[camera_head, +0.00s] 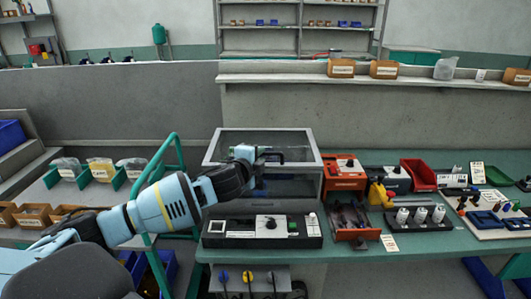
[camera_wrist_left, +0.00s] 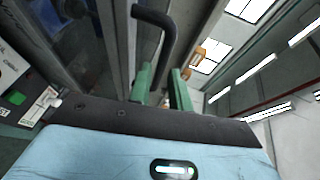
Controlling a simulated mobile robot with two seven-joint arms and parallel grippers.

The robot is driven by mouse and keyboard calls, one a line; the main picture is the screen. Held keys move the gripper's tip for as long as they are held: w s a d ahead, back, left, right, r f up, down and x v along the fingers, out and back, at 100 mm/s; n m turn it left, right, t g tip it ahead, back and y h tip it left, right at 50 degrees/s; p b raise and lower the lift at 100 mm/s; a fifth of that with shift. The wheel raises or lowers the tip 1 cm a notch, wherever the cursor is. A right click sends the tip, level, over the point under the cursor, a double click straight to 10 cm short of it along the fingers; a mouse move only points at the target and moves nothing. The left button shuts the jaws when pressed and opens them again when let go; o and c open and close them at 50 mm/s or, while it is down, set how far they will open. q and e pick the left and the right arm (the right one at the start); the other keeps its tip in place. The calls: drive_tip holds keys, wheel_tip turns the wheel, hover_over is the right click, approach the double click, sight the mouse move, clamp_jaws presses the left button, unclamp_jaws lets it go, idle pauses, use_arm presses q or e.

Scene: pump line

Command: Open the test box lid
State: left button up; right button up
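The test box (camera_head: 310,185) stands on the green bench, with clear panels in a grey frame. Its lid (camera_head: 221,146) looks down flat on top. My left gripper (camera_head: 268,154) is over the lid's front part and hides some of it. In the left wrist view its two green fingers (camera_wrist_left: 163,88) stand apart, so it is open. A black curved handle (camera_wrist_left: 168,30) reaches down toward the gap between the fingers. I cannot tell whether they touch it. My right gripper is not in view.
A black control panel (camera_head: 245,232) with a knob lies in front of the box. An orange unit (camera_head: 344,182), a red bin (camera_head: 418,174) and a rack of white cylinders (camera_head: 421,217) stand to the right. Small-parts bins (camera_head: 100,171) are at left.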

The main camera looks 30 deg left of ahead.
use_arm(q)
drive_tip(key=shift+x, duration=2.6)
clamp_jaws()
